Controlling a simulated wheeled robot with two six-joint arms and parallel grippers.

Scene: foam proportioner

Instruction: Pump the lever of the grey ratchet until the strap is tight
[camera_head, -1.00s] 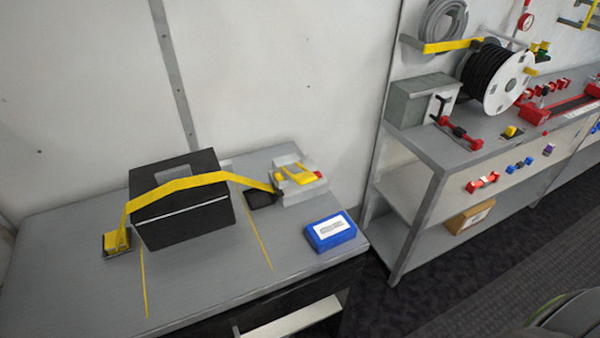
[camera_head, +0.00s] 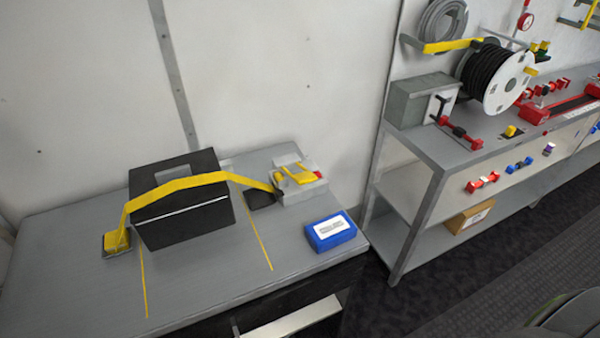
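The grey ratchet (camera_head: 303,190) sits at the back right of the left bench. Its yellow lever (camera_head: 296,175) lies on top, with a small red part at its right side. The yellow strap (camera_head: 180,185) runs from the ratchet over a black box (camera_head: 185,218) to a yellow anchor (camera_head: 116,241) at the left. The strap bows above the box and slopes down on both sides. Neither of my grippers shows in the head view.
A blue box (camera_head: 330,231) with a white label lies in front of the ratchet near the bench's right edge. Yellow lines mark the grey bench top (camera_head: 200,285). A gap separates it from a second bench (camera_head: 420,160) carrying a cable reel (camera_head: 495,78) and a grey case (camera_head: 415,100).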

